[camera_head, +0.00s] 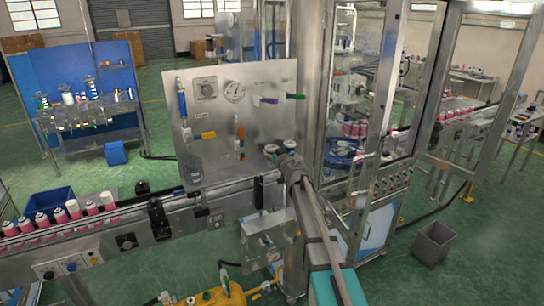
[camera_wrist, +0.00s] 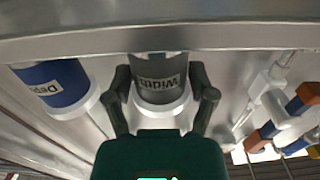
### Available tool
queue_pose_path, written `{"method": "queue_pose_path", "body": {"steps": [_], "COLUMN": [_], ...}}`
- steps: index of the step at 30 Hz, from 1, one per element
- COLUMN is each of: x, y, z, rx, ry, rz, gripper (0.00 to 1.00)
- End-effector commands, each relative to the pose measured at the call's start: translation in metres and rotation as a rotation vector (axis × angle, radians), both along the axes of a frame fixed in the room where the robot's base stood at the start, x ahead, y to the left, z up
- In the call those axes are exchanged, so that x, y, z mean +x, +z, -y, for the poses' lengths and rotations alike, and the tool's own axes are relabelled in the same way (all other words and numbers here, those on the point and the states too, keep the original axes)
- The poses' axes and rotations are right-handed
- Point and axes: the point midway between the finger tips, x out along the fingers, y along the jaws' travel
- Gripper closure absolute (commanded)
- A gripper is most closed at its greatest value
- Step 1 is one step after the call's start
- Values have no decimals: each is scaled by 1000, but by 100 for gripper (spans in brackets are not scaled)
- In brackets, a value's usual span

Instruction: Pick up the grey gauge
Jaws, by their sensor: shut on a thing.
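The grey gauge (camera_wrist: 160,70) is a grey cylinder with a white ring at its near end, and its label reads "Width" upside down in the wrist view. My gripper (camera_wrist: 163,97) is shut on it, with one dark finger on each side. Its far end is hidden behind a metal edge. A blue gauge (camera_wrist: 50,85) labelled "Depth" stands just left of it, apart from the fingers. In the head view, my gripper (camera_head: 289,163) is at the lower right of the upright metal panel, where the gauges are small and hard to tell apart.
A conveyor (camera_head: 110,233) with several pink-and-white cans (camera_head: 75,209) runs to the left. A glazed metal-framed machine stands right of my arm. A grey bin (camera_head: 433,243) is on the floor.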

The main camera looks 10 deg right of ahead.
Motion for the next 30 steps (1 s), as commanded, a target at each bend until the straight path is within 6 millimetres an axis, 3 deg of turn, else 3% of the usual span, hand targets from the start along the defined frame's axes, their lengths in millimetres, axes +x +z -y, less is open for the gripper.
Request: {"method": "queue_pose_path", "body": {"steps": [14,23,30], "x": [0,0,-21], "y": [10,35,63], "z": [0,0,12], "rx": [0,0,0], "ry": [0,0,-1], "rz": [0,0,0], "gripper": [85,85,85]}}
